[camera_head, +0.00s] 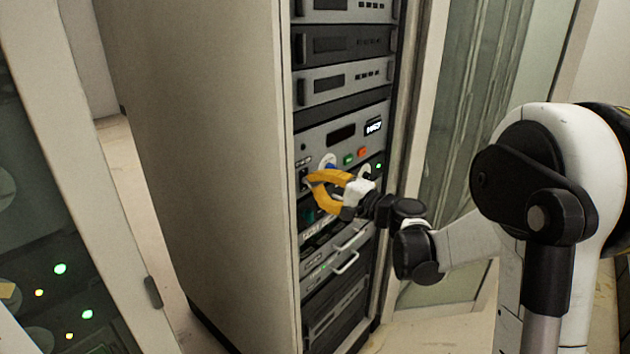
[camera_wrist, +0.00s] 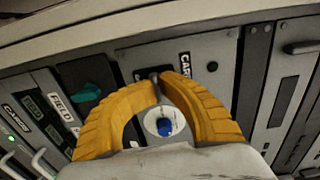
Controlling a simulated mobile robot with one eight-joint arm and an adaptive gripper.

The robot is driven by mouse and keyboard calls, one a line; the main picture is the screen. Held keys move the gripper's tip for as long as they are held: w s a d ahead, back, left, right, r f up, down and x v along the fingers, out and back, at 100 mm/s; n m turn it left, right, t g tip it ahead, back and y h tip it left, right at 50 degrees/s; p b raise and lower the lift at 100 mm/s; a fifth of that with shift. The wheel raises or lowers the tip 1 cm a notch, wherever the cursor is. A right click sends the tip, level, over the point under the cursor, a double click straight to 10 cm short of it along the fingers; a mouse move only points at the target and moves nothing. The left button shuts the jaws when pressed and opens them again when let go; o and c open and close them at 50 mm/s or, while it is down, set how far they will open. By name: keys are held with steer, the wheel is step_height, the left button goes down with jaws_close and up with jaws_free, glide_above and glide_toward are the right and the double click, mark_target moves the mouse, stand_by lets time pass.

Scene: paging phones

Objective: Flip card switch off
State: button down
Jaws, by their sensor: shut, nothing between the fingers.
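My gripper (camera_head: 309,181) has yellow fingers and reaches the left side of a grey rack panel (camera_head: 343,135) in the head view. Its fingertips meet at a small dark switch plate (camera_head: 303,171). In the wrist view the fingertips (camera_wrist: 158,80) are together, with nothing visible gripped. The small grey card switch (camera_wrist: 154,76) shows right at the tips, beside a label beginning "CAR" (camera_wrist: 185,66). I cannot tell whether the tips touch it or which way it is set. A white dial with a blue knob (camera_wrist: 165,127) shows between the curved fingers.
A teal switch (camera_wrist: 92,94) on a dark plate marked "FIELD" lies left in the wrist view. The panel has green (camera_head: 348,159) and orange (camera_head: 362,153) buttons and a lit display (camera_head: 373,126). Drawer handles (camera_head: 346,263) jut out below. The cabinet side (camera_head: 205,150) stands left.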

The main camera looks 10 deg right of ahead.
steer(key=shift+a+f, duration=0.1)
steer(key=shift+f, duration=0.1)
steer(key=shift+r+p, duration=0.4)
steer(key=shift+r, duration=0.35)
steer(key=shift+v, duration=1.2)
steer(key=v, duration=0.5)
steer(key=shift+s+f+b, duration=0.1)
steer(key=shift+b, duration=0.2)
